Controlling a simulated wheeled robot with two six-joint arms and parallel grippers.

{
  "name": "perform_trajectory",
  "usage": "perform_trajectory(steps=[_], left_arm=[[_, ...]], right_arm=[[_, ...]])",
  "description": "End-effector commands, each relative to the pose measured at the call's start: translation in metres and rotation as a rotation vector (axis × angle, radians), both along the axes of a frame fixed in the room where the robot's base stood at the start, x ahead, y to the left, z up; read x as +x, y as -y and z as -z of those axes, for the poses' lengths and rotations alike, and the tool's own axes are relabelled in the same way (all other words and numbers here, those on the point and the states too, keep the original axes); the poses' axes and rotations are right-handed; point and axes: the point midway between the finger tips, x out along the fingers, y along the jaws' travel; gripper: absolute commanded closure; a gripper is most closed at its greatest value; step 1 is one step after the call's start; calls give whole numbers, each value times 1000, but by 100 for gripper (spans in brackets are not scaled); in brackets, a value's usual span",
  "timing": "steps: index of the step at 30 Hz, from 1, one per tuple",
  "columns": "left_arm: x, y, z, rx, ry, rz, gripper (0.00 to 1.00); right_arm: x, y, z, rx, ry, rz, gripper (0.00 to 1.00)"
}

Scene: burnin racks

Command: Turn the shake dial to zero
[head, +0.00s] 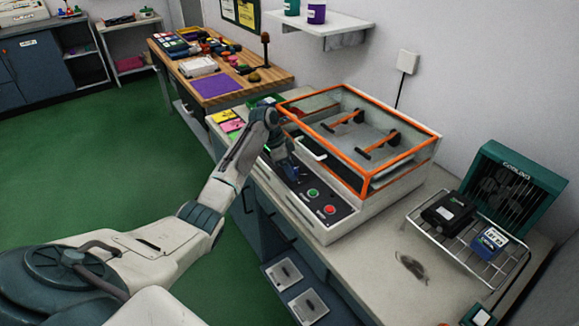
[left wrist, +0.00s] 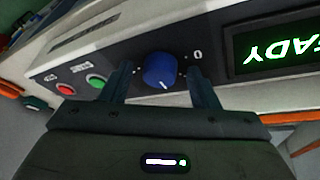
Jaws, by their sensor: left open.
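The shake dial (left wrist: 160,70) is a blue round knob with a white pointer mark, on the dark front panel (left wrist: 120,53) of the machine in the left wrist view. A white "0" (left wrist: 198,56) is printed beside it, and the pointer does not face it. My left gripper (left wrist: 161,80) is open, with one finger on each side of the dial; I cannot tell whether they touch it. In the head view my left gripper (head: 290,172) is at the machine's panel and hides the dial. The shaker (head: 398,190) has an orange-framed clear lid. My right gripper is not in view.
A green button (head: 313,193) and a red button (head: 330,209) sit close to the gripper. A lit display (left wrist: 280,52) shows green letters. A wire rack (head: 490,268) with two boxes stands at right. Coloured notes (head: 230,125) lie behind the arm.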

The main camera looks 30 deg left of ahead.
Motion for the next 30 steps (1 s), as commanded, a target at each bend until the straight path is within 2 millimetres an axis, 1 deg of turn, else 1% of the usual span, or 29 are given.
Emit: perform_trajectory(steps=[1, 5, 6, 7, 13, 17, 23, 30], left_arm=[[0, 0, 0, 0, 0, 0, 51], [0, 0, 0, 0, 0, 0, 77], [0, 0, 0, 0, 0, 0, 84], [0, 0, 0, -1, 1, 0, 89], [0, 0, -1, -1, 0, -9, 89], [0, 1, -3, -1, 1, -38, 89], [-1, 2, -5, -2, 0, -146, 89], [-3, 3, -7, -1, 0, -354, 89]], right_arm=[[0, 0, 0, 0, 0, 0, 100], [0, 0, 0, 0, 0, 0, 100], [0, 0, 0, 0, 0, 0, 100], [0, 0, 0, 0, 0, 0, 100], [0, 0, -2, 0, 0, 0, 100], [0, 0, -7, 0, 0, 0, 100], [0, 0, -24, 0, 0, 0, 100], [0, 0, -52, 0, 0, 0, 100]])
